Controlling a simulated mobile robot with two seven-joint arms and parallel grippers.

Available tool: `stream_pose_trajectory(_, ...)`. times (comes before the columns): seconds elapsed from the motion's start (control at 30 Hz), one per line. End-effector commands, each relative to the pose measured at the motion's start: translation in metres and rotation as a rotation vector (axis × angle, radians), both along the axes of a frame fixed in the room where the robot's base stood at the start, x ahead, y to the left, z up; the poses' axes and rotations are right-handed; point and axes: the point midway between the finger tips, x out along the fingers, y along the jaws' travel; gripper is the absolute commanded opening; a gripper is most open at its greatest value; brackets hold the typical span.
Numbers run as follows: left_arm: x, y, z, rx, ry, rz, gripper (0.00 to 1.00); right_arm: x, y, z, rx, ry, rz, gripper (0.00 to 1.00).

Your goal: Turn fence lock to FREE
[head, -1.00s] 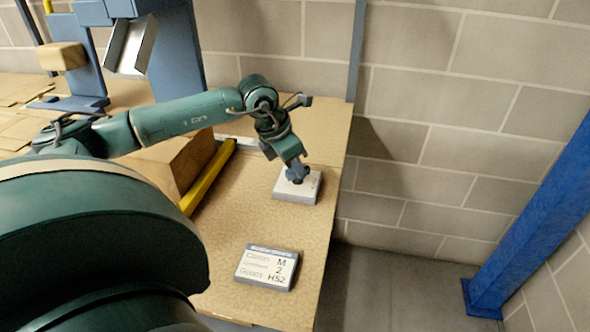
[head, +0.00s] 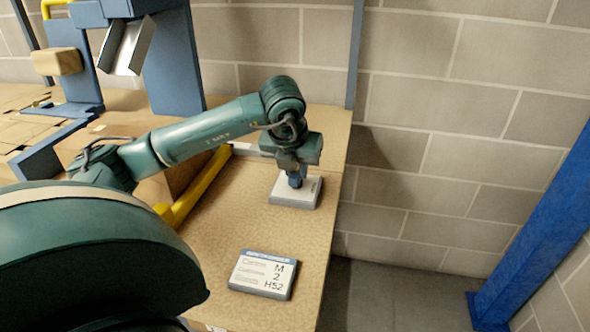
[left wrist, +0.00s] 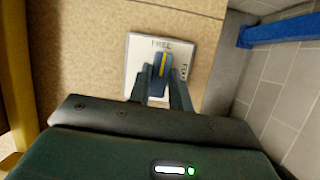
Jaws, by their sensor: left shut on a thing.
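The fence lock is a small grey box with a white top plate (head: 304,196) near the right edge of the worktop. In the left wrist view its white plate (left wrist: 135,60) reads FREE at the top and has another, sideways word on the right that is hard to read. A blue knob (left wrist: 161,64) with a yellow stripe stands on the plate. The stripe points almost straight up toward FREE. My left gripper (left wrist: 160,78) is shut on the knob, one finger each side. In the head view the gripper (head: 295,182) comes down onto the box from above. My right gripper is out of view.
A sign (head: 263,274) reading M, 2, H52 lies on the worktop nearer me. A yellow bar (head: 200,191) runs left of the lock. A blue machine (head: 172,65) stands at the back left. A block wall and blue post (head: 535,220) are on the right.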

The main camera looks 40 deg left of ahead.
Motion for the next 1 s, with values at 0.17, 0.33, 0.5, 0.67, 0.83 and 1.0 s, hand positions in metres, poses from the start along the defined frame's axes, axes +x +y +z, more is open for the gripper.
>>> stream_pose_trajectory(0.17,0.0007,0.0,0.0007,0.0,-0.001,0.049,0.0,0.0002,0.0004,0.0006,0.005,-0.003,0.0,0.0)
stream_pose_trajectory(0.33,0.0007,0.0002,0.0009,0.0,-0.002,0.07,0.0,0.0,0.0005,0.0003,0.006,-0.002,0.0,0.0)
stream_pose_trajectory(0.5,0.0006,0.0004,0.0011,0.0,-0.002,0.073,0.0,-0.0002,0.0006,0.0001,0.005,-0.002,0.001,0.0)
stream_pose_trajectory(0.67,0.0006,0.0004,0.0011,0.0,-0.002,0.073,0.0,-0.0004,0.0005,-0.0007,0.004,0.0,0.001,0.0)
stream_pose_trajectory(0.83,0.0006,0.0004,0.0008,0.0,-0.002,0.072,0.3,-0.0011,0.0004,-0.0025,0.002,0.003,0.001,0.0)
stream_pose_trajectory(1.0,0.0004,0.0001,0.0005,0.0,-0.001,0.071,0.42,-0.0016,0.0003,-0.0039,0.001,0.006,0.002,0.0)
